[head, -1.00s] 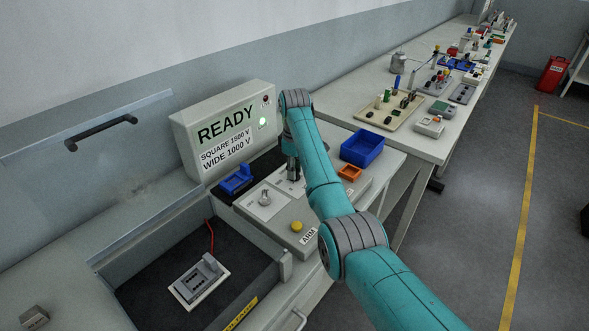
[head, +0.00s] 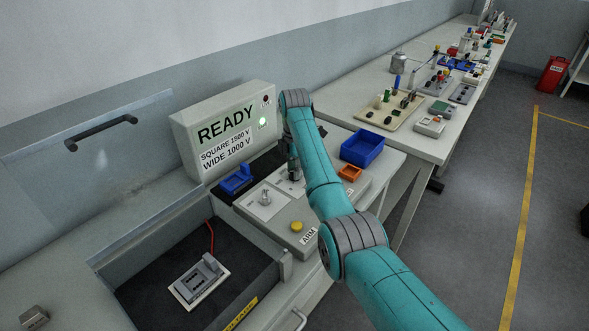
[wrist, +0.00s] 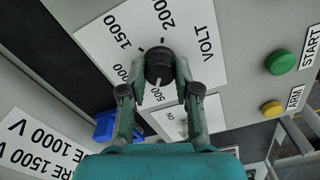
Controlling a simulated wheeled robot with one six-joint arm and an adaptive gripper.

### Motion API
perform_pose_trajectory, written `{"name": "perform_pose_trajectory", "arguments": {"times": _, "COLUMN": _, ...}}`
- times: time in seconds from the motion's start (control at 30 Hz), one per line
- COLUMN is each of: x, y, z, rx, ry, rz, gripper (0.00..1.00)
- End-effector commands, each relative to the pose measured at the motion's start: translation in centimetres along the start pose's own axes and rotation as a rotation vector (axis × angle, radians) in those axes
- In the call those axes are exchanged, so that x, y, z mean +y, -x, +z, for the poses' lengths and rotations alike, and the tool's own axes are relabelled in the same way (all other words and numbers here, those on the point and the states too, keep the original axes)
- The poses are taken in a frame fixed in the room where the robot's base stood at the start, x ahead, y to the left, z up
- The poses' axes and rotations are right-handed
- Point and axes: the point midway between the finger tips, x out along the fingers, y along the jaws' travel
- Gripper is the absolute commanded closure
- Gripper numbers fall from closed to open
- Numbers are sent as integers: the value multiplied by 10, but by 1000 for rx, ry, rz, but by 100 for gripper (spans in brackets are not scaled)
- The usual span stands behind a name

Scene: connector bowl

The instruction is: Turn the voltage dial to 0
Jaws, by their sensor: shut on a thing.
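The voltage dial (wrist: 159,64) is a round black knob on a white plate marked VOLT in the wrist view. Labels 500, 1500 and a partly cut-off 2000 show around it; another label is partly covered. I cannot read its pointer, and no 0 mark is visible. My gripper (wrist: 161,78) has one finger on each side of the knob and is shut on it. In the head view my gripper (head: 293,170) reaches down to the control panel (head: 283,222), and my arm hides the dial.
The display box (head: 225,132) reads READY, SQUARE 1500 V, WIDE 1000 V. A green START button (wrist: 283,62) is near.

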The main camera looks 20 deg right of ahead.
Motion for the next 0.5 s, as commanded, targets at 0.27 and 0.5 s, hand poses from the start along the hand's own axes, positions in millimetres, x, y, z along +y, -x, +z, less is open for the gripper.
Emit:
{"name": "perform_pose_trajectory", "arguments": {"times": 0.27, "x": 0, "y": 0, "z": 0, "rx": 0, "ry": 260, "rz": 0, "gripper": 100}}
{"name": "perform_pose_trajectory", "arguments": {"times": 0.5, "x": 0, "y": 0, "z": 1, "rx": -1, "ry": 487, "rz": 0, "gripper": 100}}
